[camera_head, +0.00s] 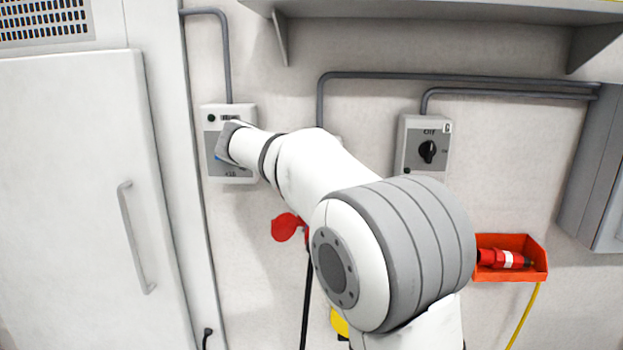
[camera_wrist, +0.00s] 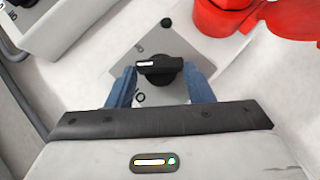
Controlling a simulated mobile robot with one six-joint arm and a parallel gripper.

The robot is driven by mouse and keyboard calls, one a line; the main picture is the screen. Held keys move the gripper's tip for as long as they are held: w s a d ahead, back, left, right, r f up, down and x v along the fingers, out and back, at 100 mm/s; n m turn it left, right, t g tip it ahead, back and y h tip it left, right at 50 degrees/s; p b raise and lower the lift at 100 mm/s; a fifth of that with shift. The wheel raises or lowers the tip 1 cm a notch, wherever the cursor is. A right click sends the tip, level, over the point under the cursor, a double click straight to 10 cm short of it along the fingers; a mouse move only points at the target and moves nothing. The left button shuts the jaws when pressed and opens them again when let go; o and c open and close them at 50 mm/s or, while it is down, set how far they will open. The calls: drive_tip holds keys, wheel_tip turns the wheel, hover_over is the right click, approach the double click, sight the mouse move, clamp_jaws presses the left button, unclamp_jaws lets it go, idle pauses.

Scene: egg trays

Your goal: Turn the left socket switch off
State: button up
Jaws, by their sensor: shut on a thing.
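The left socket switch is a pale box (camera_head: 232,178) with a grey front plate, on the wall at left in the head view. My gripper (camera_head: 222,150) is at its front and hides its knob there. In the wrist view, the black rotary knob (camera_wrist: 160,68) sits on a grey plate (camera_wrist: 135,50), its handle lying across the picture with a white mark. The blue fingers of my gripper (camera_wrist: 160,88) are on either side of the knob, shut on it. A letter is partly visible beside the knob; the rest of the label is hidden.
Another switch box (camera_head: 412,133) with a black knob (camera_head: 427,152) is on the wall at right. A red socket cover (camera_head: 287,227) hangs below the arm. A red holder (camera_head: 512,270) holds a red plug. A white cabinet door (camera_head: 75,190) stands at left; a shelf (camera_head: 430,12) is above.

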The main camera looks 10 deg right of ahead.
drive_tip(key=n+h+b, duration=0.1)
drive_tip(key=f+n+h+b, duration=0.1)
drive_tip(key=shift+a+f+h, duration=0.1)
drive_tip(key=shift+a+h, duration=0.15)
drive_tip(key=shift+h, duration=0.15)
drive_tip(key=n+h+b, duration=0.1)
drive_tip(key=n+t+h+b, duration=0.1)
drive_tip(key=b, duration=0.1)
drive_tip(key=shift+w+a+f+n+h, duration=0.1)
drive_tip(key=shift+f+n+h, duration=0.2)
drive_tip(key=shift+h, duration=0.1)
drive_tip(key=shift+t, duration=0.3)
drive_tip(key=o, duration=1)
drive_tip(key=b+v, duration=0.1)
drive_tip(key=v, duration=0.7)
drive_tip(key=shift+f, duration=0.1)
